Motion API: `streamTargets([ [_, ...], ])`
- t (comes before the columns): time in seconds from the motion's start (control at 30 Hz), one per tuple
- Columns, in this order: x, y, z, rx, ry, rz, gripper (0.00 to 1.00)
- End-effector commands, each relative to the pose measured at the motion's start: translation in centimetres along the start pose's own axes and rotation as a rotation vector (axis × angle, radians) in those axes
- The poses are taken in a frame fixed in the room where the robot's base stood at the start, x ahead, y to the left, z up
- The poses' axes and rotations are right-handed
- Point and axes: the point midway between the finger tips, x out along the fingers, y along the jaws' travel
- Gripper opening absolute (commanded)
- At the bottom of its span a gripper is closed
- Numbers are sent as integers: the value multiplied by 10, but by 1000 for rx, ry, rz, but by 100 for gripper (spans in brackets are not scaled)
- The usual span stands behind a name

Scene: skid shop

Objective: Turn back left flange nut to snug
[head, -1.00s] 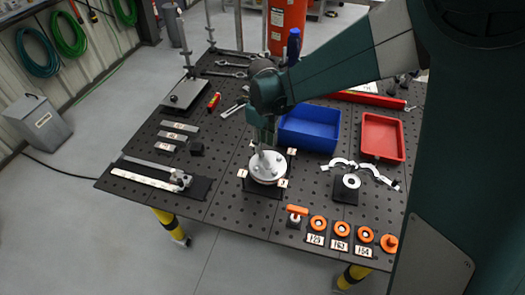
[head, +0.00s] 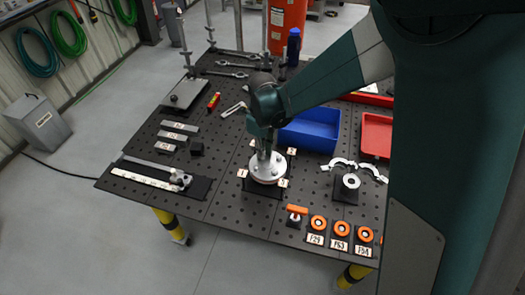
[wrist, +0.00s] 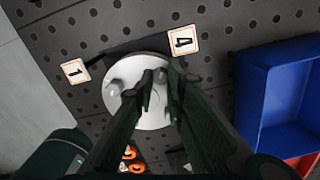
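The round pale metal flange (head: 268,173) sits on a dark plate on the perforated table, with numbered tags around it. In the wrist view the flange disc (wrist: 153,118) shows a nut on a stud (wrist: 115,88) at its left side. My gripper (head: 264,152) points down over the back left part of the flange. The other nuts are mostly hidden.
A tag marked 1 (wrist: 75,71) and a tag marked 4 (wrist: 182,40) lie beside the flange. A blue bin (head: 310,132) stands behind right, with a red tray (head: 376,134) beyond.

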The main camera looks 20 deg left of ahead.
Motion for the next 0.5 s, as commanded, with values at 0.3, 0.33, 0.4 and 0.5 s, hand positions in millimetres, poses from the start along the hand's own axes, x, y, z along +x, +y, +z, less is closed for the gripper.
streamTargets([
  [0.3, 1, 0, 0, 23, 0, 0, 1],
  [0.33, 1, 0, 0, 34, 0, 0, 1],
  [0.4, 2, 0, 0, 67, 0, 0, 1],
  [0.5, 2, 1, 0, 124, 0, 0, 1],
])
